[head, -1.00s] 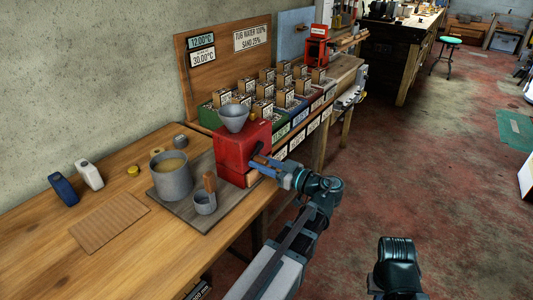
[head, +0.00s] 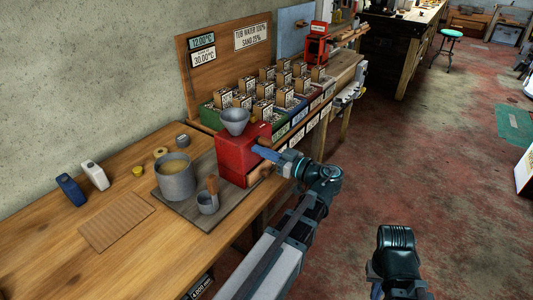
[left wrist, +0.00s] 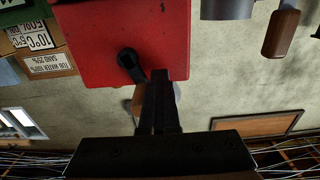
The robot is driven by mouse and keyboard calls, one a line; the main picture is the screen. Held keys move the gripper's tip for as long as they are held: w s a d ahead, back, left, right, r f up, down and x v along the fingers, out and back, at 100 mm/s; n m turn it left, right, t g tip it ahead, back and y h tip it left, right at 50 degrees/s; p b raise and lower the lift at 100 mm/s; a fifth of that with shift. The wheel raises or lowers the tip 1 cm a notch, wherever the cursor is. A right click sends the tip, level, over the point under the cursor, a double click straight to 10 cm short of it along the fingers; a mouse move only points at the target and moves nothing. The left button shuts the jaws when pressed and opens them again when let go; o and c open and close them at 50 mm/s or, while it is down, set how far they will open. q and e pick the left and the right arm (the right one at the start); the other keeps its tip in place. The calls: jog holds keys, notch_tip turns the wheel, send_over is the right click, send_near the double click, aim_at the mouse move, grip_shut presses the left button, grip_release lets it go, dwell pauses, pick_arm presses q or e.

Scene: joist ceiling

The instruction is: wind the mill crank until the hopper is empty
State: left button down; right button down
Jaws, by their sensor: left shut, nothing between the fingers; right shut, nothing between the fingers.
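The red mill (head: 236,160) stands on a dark board on the bench, with a grey funnel hopper (head: 234,119) on top. I cannot make out the hopper's contents. Its black crank hub (left wrist: 128,57) shows on the mill's face in the left wrist view. The crank's wooden handle (head: 264,173) sticks out low beside the mill in the head view. My left gripper (head: 257,150) is shut and empty in front of the mill. Its closed fingers (left wrist: 160,75) overlap the crank arm's end; I cannot tell if they touch.
A grey pot (head: 175,182) and a small wooden-handled cup (head: 208,203) stand on the board (head: 225,215) left of the mill. Seed-packet-like boxes (head: 283,98) fill trays behind it. The bench front is clear.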

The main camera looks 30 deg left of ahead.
aim_at(267, 140)
pick_arm(q)
jog(key=shift+w+r+p, duration=0.7)
jog(key=shift+f, duration=0.1)
jog(key=shift+w+d+r+p, duration=0.1)
jog(key=shift+w+r+p, duration=0.25)
jog(key=shift+w, duration=0.45)
jog(key=shift+w+d, duration=0.1)
jog(key=shift+w, duration=0.85)
jog(key=shift+w+f+b, duration=0.45)
jog(key=shift+w+b, duration=0.05)
jog(key=shift+w, duration=0.3)
jog(key=shift+w+d+f+b, duration=0.1)
jog(key=shift+w+f+b, duration=0.55)
jog(key=shift+f+b, duration=0.05)
jog(key=shift+s+f+b, duration=0.7)
jog(key=shift+f+b, duration=0.4)
jog(key=shift+s+f+b, duration=0.7)
jog(key=shift+f+b, duration=0.35)
jog(key=shift+b, duration=0.05)
jog(key=shift+s+f+b, duration=0.7)
jog(key=shift+f+b, duration=0.4)
jog(key=shift+w, duration=0.1)
